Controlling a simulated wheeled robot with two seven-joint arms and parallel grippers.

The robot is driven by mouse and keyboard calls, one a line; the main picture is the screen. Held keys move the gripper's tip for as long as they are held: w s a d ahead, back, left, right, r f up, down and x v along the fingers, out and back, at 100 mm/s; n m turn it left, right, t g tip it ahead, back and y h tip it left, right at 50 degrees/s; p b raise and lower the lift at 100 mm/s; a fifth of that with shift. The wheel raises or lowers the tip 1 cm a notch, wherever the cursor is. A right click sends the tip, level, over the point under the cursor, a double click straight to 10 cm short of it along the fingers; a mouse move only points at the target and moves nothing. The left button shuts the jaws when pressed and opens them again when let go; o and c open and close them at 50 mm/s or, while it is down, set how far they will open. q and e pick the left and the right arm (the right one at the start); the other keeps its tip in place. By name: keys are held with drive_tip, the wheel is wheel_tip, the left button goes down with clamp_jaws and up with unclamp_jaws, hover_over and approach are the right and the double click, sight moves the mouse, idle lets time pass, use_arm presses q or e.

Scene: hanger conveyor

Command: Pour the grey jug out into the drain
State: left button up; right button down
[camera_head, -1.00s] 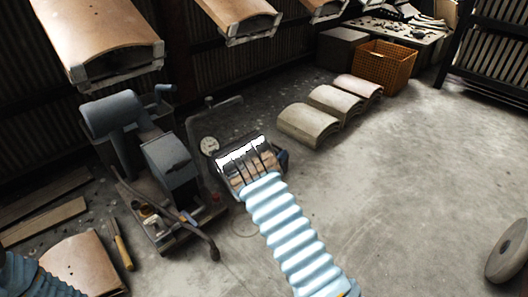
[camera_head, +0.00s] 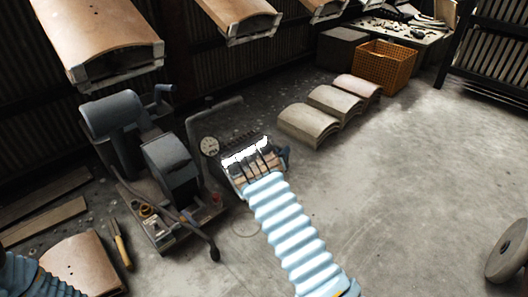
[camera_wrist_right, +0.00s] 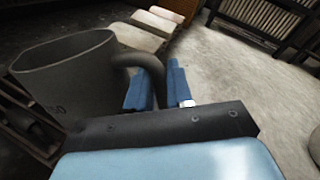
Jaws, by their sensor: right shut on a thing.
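The grey jug (camera_wrist_right: 68,78) fills the left of the right wrist view, its open mouth at the top and only slightly tilted. Small dark marks show on its side. Its curved handle (camera_wrist_right: 148,62) runs down between the blue fingers of my right gripper (camera_wrist_right: 160,92), which is shut on it. In the head view my right gripper (camera_head: 255,165) is left of the middle, above the floor; I cannot clearly make out the jug there. My left gripper is out of view; only part of my left arm shows at the bottom left. I cannot make out the drain.
Curved slabs (camera_head: 308,126) and an orange crate (camera_head: 384,66) lie beyond. Tan curved pieces (camera_head: 105,35) hang above. The floor to the right is mostly clear.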

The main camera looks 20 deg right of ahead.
drive_tip(key=shift+w+d, duration=0.4)
drive_tip(key=shift+d, duration=0.1)
drive_tip(key=shift+w+d+f, duration=0.1)
drive_tip(key=shift+w+d, duration=0.15)
drive_tip(key=shift+x, duration=1.45)
drive_tip(key=shift+w+d+f, duration=0.15)
drive_tip(key=shift+w, duration=0.1)
drive_tip(key=x, duration=0.8)
drive_tip(key=shift+w+f, duration=0.15)
drive_tip(key=shift+f, duration=0.15)
idle(1.1)
drive_tip(key=shift+w+d, duration=0.2)
drive_tip(key=shift+w, duration=0.15)
drive_tip(key=shift+n, duration=0.3)
drive_tip(key=shift+w+a+r+n+p, duration=0.1)
drive_tip(key=shift+r+n+p, duration=0.3)
drive_tip(key=shift+p, duration=0.1)
idle(0.6)
